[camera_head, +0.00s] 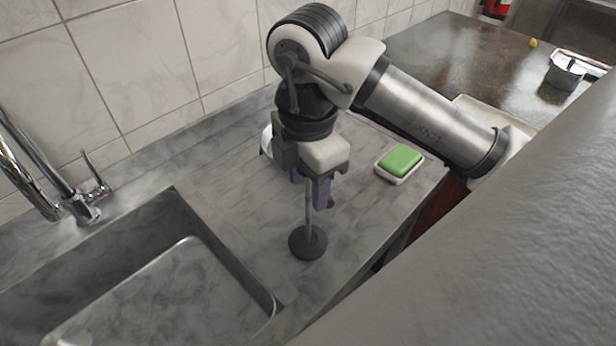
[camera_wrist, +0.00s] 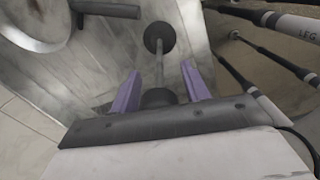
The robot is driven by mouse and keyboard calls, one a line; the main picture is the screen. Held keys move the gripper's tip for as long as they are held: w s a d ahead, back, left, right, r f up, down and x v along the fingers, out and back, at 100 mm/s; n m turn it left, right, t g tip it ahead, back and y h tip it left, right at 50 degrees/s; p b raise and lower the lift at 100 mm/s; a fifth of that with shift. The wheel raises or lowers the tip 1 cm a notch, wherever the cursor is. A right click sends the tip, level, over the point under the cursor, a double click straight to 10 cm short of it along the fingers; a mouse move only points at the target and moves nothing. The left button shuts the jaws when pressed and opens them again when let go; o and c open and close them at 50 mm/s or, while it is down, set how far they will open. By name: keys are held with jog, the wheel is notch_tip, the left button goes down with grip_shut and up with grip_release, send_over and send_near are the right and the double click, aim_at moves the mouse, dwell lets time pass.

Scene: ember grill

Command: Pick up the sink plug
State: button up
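The sink plug (camera_head: 308,243) has a dark round disc on the grey marbled counter and a thin upright rod rising from it. My gripper (camera_head: 311,190) is directly above the disc, pointing down, with the upper rod between its purple fingers. In the wrist view the plug's disc (camera_wrist: 159,37) lies beyond the fingertips, and its rod runs back to a dark rounded end. That end sits between the two fingers of my gripper (camera_wrist: 162,88), with a visible gap on each side. The gripper is open; the rod's top is hidden in the head view.
A sink basin (camera_head: 170,290) is at the left, with a metal tap (camera_head: 75,205) behind it. A green sponge (camera_head: 403,158) on a white dish is right of my gripper. A metal pot (camera_head: 565,72) stands far right. The counter around the disc is clear.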

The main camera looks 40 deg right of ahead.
grip_shut()
